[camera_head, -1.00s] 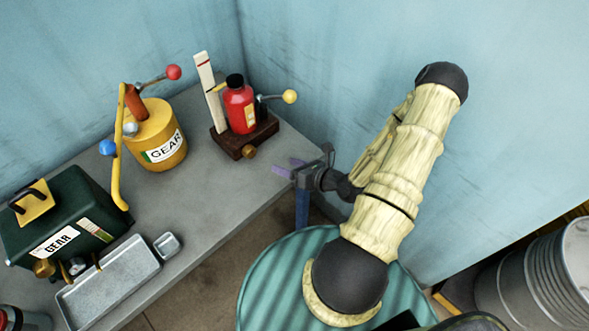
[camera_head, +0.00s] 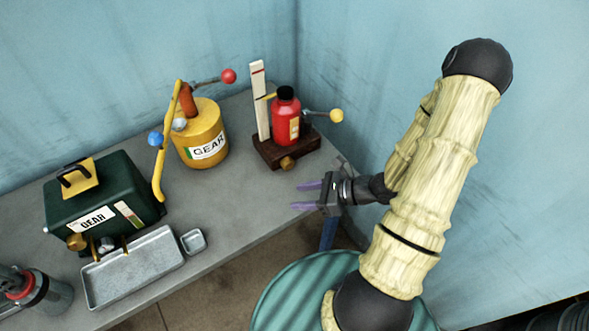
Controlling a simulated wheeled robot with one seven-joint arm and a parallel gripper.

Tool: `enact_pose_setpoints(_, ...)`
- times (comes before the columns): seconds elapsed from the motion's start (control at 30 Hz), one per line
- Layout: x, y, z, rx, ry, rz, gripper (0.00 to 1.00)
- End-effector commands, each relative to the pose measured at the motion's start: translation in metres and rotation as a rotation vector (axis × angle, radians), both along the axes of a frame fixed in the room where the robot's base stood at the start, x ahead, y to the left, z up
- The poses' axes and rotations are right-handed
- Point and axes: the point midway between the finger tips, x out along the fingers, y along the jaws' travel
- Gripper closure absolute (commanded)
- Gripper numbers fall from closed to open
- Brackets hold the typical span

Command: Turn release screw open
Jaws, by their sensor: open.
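A red bottle with a black cap (camera_head: 286,120) stands upright on a dark brown wooden base (camera_head: 272,153). A small brass knob (camera_head: 288,163), which looks like a screw, sticks out of the front of that base. A lever with a yellow ball (camera_head: 336,116) reaches out to the right of the bottle. A white upright strip with red marks (camera_head: 258,100) stands on the base's left side. My gripper (camera_head: 306,196) is open and empty, its purple fingers pointing left. It is below and to the right of the brass knob, apart from it, near the table's edge.
A yellow GEAR can (camera_head: 202,133) with a red-ball lever and a yellow handle stands left of the base. A dark green GEAR box (camera_head: 105,190) with another brass knob (camera_head: 76,241), a grey tray (camera_head: 134,268) and a small dish (camera_head: 193,241) are further left. Blue walls close off the back.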

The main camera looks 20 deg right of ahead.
Motion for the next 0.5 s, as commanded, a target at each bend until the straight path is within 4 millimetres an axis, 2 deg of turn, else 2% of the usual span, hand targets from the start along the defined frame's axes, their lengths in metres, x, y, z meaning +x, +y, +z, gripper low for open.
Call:
enact_pose_setpoints(0.1,-0.024,0.018,0.014,-0.153,-0.081,0.297,0.52)
enact_pose_setpoints(0.2,-0.044,0.023,0.023,-0.286,-0.151,0.535,0.52)
enact_pose_setpoints(0.37,-0.065,0.017,0.036,-0.516,-0.287,0.897,0.52)
enact_pose_setpoints(0.5,-0.068,0.004,0.053,-0.733,-0.432,1.187,0.52)
